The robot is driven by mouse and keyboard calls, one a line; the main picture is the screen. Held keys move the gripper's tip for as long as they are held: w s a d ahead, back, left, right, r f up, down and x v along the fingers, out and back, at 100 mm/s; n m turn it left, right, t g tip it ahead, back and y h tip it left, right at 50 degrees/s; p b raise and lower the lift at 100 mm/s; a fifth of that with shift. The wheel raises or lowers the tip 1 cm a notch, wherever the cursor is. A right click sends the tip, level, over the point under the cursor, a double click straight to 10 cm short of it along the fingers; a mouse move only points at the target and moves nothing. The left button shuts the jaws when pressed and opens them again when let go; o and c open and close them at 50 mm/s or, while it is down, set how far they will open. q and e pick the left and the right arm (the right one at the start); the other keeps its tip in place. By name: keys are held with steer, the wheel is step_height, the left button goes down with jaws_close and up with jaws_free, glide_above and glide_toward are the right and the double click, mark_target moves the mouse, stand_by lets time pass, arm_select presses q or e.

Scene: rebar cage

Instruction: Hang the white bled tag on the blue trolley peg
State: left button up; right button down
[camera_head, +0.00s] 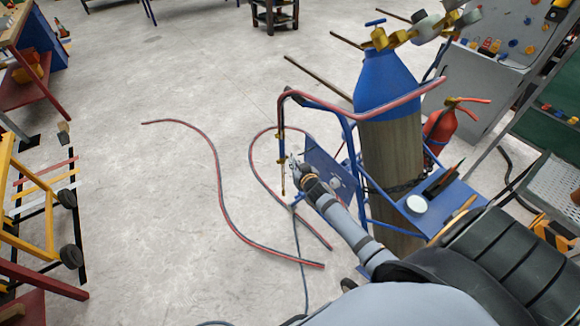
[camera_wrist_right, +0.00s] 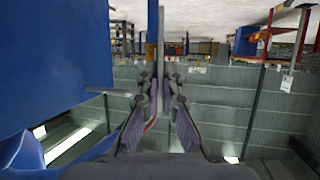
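My right gripper (camera_head: 294,168) is beside the blue panel (camera_head: 330,170) of the gas trolley, close to a hanging brass torch (camera_head: 282,150). In the wrist view its fingers (camera_wrist_right: 162,78) are close together on a thin grey strip (camera_wrist_right: 161,40), which appears to be the white tag seen edge-on; its face and lettering are hidden. A blue panel (camera_wrist_right: 50,60) fills the left of that view. A short grey peg (camera_wrist_right: 107,91) sticks out of it towards the fingers, apart from the strip. My left gripper is not in view.
The trolley carries a blue-topped cylinder (camera_head: 385,85). Its tray holds a white round object (camera_head: 416,204). A red extinguisher (camera_head: 440,125) stands behind. Red-grey hoses (camera_head: 220,190) lie on the floor.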

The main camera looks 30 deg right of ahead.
steer(key=shift+w+d+f, duration=0.1)
steer(key=shift+d+f, duration=0.1)
steer(key=shift+d, duration=1.05)
steer(key=shift+w+d+f, duration=0.1)
steer(key=shift+d+f, duration=0.05)
steer(key=shift+d, duration=1.1)
steer(key=c, duration=1.4)
jaws_free()
steer(key=shift+c, duration=0.2)
steer(key=v, duration=1.2)
steer(key=shift+a+f, duration=0.1)
